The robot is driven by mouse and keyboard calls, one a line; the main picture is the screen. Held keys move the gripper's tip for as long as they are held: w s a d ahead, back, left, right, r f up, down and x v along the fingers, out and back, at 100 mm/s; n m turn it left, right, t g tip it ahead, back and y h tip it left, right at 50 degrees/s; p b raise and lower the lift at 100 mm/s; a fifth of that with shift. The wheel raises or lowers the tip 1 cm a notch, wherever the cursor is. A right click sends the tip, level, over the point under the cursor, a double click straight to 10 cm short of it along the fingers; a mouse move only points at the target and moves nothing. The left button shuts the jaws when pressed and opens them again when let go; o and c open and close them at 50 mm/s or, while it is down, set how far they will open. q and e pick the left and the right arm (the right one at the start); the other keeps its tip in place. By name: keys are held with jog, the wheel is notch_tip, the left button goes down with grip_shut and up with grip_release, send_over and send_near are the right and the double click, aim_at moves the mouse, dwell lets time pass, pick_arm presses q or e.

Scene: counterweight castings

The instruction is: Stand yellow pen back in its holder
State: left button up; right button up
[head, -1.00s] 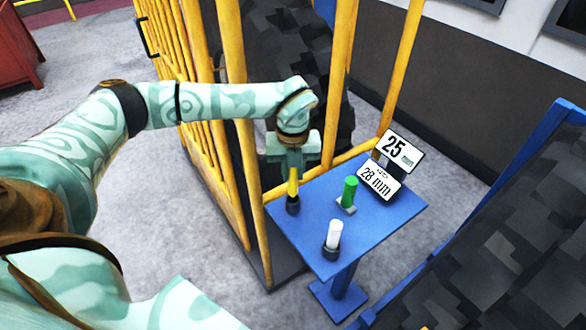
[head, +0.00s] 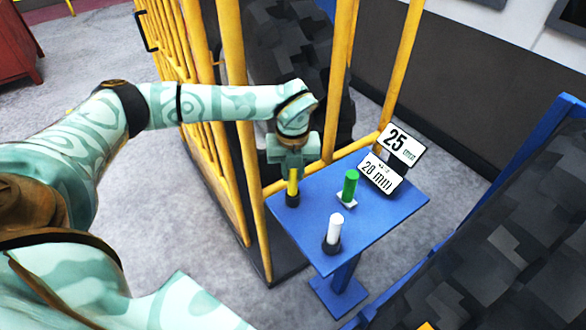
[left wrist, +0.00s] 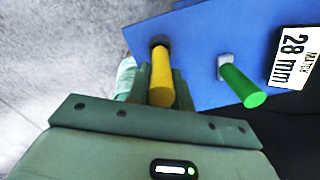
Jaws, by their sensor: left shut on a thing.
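The yellow pen (head: 292,186) stands roughly upright at the left corner of the blue table. Its lower end is in a dark round holder (head: 292,200), which hides its tip; I cannot tell how deep it sits. My left gripper (head: 291,172) is above the holder, shut on the pen's upper part, which the jaws hide. In the left wrist view the yellow pen (left wrist: 161,82) runs from the jaws to the dark holder (left wrist: 159,44) at the table's edge. My right gripper is not in view.
On the blue table (head: 375,225) stand a green cylinder (head: 350,186) in a pale square base and a white cylinder (head: 335,226) in a dark base. Two number signs (head: 401,145) stand at the back. Yellow bars (head: 252,150) rise close behind my left gripper.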

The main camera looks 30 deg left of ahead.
pick_arm(q)
jog(key=shift+f+b, duration=0.55)
jog(key=shift+f, duration=0.65)
jog(key=o, duration=0.9)
notch_tip(320, 180, up, 16)
jog(key=shift+s+d+r+p, duration=0.1)
jog(key=shift+s+d+p, duration=0.05)
jog(key=shift+p, duration=1.05)
